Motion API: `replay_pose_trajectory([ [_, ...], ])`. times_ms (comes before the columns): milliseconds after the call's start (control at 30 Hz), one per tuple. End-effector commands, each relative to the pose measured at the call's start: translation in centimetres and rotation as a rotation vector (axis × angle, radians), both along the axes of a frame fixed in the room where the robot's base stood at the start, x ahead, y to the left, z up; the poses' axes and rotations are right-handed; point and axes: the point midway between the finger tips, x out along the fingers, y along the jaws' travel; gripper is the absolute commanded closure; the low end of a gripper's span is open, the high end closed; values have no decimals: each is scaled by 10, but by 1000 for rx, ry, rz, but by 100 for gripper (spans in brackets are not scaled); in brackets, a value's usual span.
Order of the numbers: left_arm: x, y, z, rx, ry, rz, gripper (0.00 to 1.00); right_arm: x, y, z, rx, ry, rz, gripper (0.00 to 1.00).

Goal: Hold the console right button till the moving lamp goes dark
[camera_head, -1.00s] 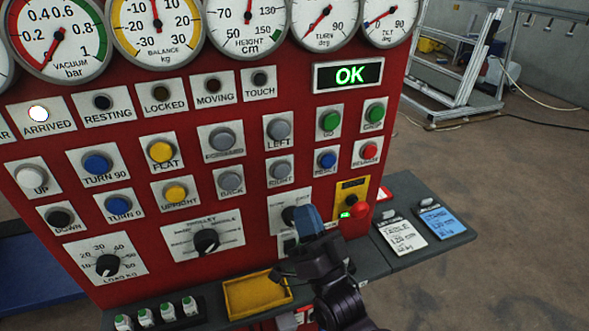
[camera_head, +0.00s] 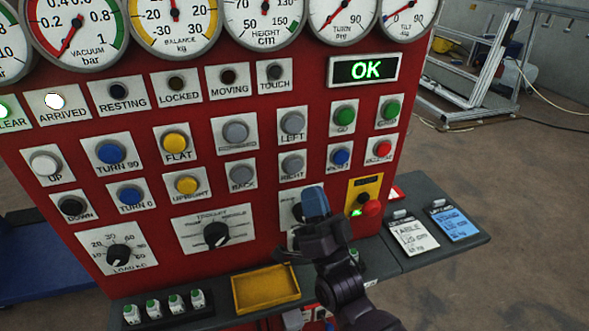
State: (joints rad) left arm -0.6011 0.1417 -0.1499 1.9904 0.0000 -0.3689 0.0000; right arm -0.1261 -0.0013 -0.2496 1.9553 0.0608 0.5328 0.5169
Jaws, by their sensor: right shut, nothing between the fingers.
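The red console (camera_head: 130,225) fills the middle of the view. Its grey RIGHT button (camera_head: 292,163) sits below the LEFT button (camera_head: 292,123) and above my right gripper. My right gripper (camera_head: 315,197) is shut with blue fingertips and nothing between them. It is in front of the panel below the RIGHT button, covering part of a knob plate; the tips look apart from the button. The MOVING lamp (camera_head: 229,77) is dark. The ARRIVED lamp (camera_head: 54,101) is lit white and the CLEAR lamp (camera_head: 3,111) glows green. My left gripper is out of view.
A yellow tray (camera_head: 265,290) and several small green-topped items lie on the front ledge. A metal frame stands behind.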

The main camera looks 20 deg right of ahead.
Motion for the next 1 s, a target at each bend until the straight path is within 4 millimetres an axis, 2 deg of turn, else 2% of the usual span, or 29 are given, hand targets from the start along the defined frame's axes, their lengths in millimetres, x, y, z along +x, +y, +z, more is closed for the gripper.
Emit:
replay_pose_trajectory([
  [200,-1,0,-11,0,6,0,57,27,1,-1,1,-1,0,100],
  [433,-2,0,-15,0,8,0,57,46,2,0,1,0,1,100],
  [633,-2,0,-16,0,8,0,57,53,2,0,1,1,0,100],
  [1000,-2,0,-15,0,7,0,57,53,2,0,1,1,0,100],
])
